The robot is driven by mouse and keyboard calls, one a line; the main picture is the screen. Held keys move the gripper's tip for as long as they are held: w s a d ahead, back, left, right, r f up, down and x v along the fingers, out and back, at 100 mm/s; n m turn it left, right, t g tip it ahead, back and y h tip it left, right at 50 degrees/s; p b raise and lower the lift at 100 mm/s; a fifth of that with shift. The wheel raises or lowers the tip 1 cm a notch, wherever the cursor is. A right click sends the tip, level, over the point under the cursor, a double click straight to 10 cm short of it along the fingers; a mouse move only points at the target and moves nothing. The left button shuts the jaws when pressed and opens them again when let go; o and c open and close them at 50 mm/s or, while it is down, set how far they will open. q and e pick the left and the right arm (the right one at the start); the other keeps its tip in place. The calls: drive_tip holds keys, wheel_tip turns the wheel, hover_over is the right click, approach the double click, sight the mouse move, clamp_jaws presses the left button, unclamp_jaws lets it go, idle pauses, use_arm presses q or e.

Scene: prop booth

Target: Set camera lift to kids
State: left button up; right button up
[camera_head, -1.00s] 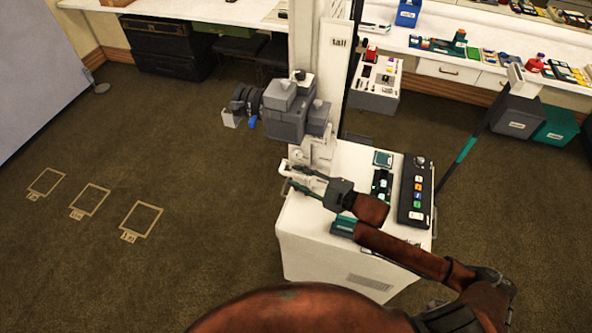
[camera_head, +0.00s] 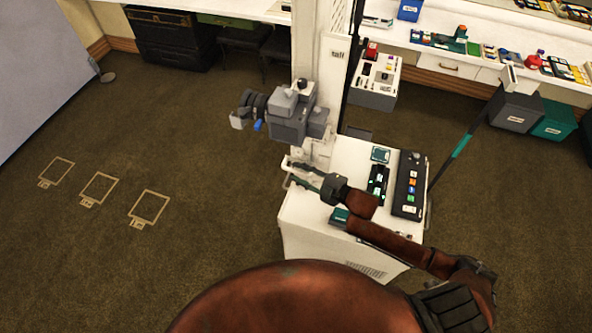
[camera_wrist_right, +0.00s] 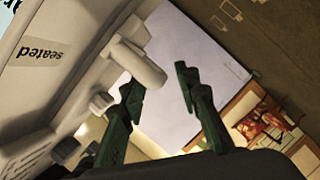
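The camera lift is a white column (camera_head: 307,50) on a white cabinet (camera_head: 300,215). A grey camera (camera_head: 287,120) with a black lens, facing left, is mounted on the column. A "tall" label (camera_head: 338,55) is high on the column; a "seated" label (camera_wrist_right: 38,52) shows in the right wrist view. I see no "kids" label that I can read. My right gripper (camera_head: 298,172) is below the camera, by the column's foot. In the wrist view its green fingers (camera_wrist_right: 158,80) are apart, with a white rounded handle (camera_wrist_right: 138,62) close to the left fingertip. My left gripper is out of view.
The cabinet top holds a black button panel (camera_head: 409,185) and a small dark device (camera_head: 377,182). A pole with a teal band (camera_head: 462,143) stands at right. A grey bin (camera_head: 515,113) and a teal bin (camera_head: 553,121) stand behind. The carpet at left is open, with outlined marks (camera_head: 98,188).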

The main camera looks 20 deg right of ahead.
drive_tip(key=shift+x, duration=0.9)
drive_tip(key=shift+c, duration=0.3)
clamp_jaws()
